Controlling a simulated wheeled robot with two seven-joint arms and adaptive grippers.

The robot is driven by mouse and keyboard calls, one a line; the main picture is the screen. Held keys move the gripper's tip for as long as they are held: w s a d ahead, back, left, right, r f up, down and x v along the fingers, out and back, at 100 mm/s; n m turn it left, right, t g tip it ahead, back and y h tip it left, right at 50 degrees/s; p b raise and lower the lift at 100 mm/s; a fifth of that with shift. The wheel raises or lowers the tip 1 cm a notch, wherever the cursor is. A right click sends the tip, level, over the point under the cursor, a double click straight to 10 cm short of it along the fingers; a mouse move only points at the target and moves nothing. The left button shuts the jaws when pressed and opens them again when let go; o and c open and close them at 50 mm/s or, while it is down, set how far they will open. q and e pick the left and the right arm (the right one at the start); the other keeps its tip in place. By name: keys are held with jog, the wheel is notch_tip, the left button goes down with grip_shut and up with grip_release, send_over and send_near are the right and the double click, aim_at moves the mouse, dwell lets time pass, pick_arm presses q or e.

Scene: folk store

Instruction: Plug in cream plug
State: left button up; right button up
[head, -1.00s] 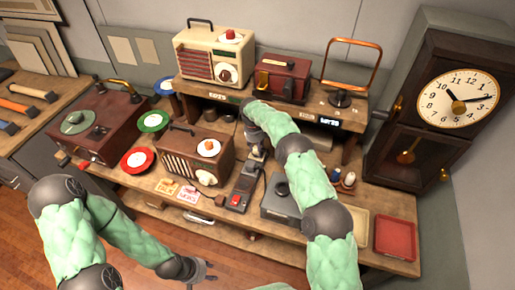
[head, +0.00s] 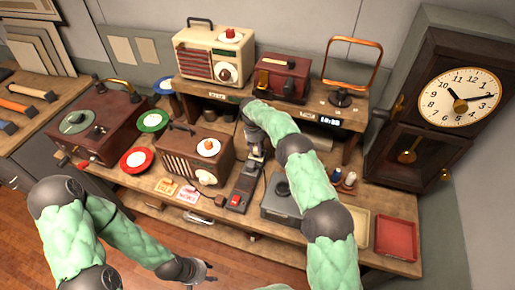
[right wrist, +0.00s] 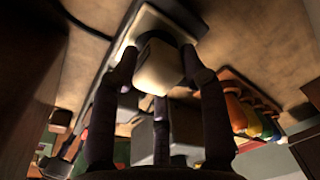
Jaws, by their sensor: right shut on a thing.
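The cream plug (right wrist: 160,66) is a pale block between the fingertips of my right gripper (right wrist: 160,75), which is shut on it. A pale plate with a dark round area lies right behind the plug in the right wrist view; I cannot tell whether the plug is seated in it. In the head view, my right gripper (head: 256,153) points down at the far end of the dark power strip (head: 244,186), which has a red switch near its front end. My left gripper (head: 207,274) is open and empty, low in front of the bench.
A brown radio (head: 197,158) stands left of the strip, and a grey box (head: 283,199) with a dark knob stands to its right. A shelf with a cream radio (head: 213,55) rises behind. Small bottles, a red tray (head: 396,238) and a tall clock (head: 458,97) are further right.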

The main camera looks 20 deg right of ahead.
jog(key=shift+f+b, duration=0.45)
jog(key=shift+f, duration=0.1)
jog(key=o, duration=1.2)
jog(key=shift+c, duration=0.2)
jog(key=shift+r, duration=0.1)
jog(key=r, duration=0.7)
jog(key=shift+w+a+r, duration=0.15)
jog(key=shift+a, duration=0.25)
